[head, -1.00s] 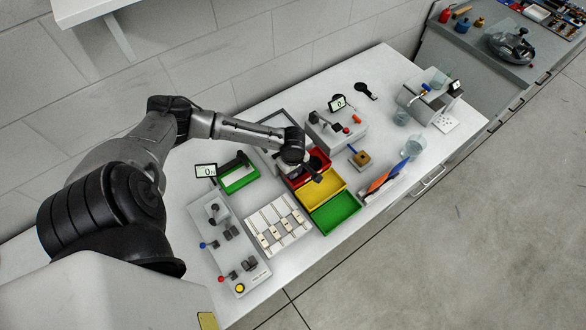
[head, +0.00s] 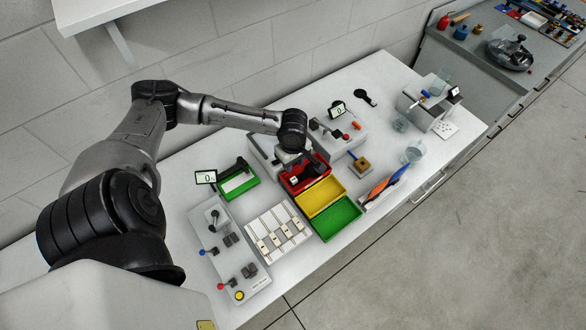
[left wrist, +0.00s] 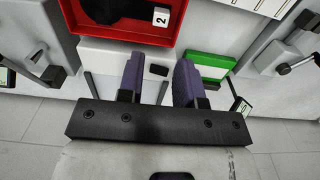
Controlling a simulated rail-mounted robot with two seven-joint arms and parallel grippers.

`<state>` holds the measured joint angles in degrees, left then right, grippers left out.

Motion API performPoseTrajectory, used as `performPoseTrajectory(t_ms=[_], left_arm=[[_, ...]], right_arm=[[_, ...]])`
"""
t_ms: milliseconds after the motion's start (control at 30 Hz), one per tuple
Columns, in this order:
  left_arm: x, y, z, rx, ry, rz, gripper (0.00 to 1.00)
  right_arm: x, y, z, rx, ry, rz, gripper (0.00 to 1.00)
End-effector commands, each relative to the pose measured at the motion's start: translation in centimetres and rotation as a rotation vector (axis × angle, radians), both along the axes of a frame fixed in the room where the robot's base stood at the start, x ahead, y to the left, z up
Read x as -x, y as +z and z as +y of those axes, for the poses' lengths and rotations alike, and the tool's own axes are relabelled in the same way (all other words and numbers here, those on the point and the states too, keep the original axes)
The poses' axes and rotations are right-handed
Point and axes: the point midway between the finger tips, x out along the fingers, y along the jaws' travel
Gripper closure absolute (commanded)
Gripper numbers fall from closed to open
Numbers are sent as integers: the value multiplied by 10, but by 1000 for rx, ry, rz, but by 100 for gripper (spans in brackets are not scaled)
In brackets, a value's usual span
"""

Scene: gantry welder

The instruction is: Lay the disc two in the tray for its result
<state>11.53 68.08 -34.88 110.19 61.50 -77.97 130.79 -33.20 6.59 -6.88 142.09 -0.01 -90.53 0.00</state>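The red tray (head: 326,180) stands at the back of a row with the yellow tray (head: 322,198) and the green tray (head: 337,219). In the left wrist view, the red tray (left wrist: 176,38) holds a dark piece (left wrist: 112,12) with a white tag marked 2 (left wrist: 161,17), which I take as disc two; its far part is cut off by the picture edge. My left gripper (left wrist: 160,72) is open, its two purple fingers apart with nothing held between them. It is outside the tray wall, at the tray's back-left in the head view (head: 288,158). My right gripper is not in view.
A grey device with a display (head: 338,131) stands behind the trays. A green-framed scale (head: 239,184) and a white slotted rack (head: 278,233) stand to the left.

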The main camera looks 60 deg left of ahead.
Motion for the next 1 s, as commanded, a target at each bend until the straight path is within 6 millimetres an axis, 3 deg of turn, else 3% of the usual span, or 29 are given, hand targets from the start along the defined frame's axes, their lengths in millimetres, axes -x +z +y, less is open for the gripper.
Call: performPoseTrajectory(t_ms=[200, 367, 467, 633, 800, 1000], left_arm=[[0, 26, 0, 0, 1, -1, 67], [2, 27, -10, 10, -56, -3, 67], [9, 13, -37, 31, -221, -19, 67], [33, -20, -113, 75, -697, -112, 67], [64, -34, -178, 47, -1149, -254, 67], [100, -30, -216, -83, -1521, -346, 67]], right_arm=[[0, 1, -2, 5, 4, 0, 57], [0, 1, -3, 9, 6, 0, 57], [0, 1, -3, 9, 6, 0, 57], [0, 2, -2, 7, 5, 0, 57], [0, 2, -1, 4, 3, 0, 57], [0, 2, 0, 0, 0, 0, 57]])
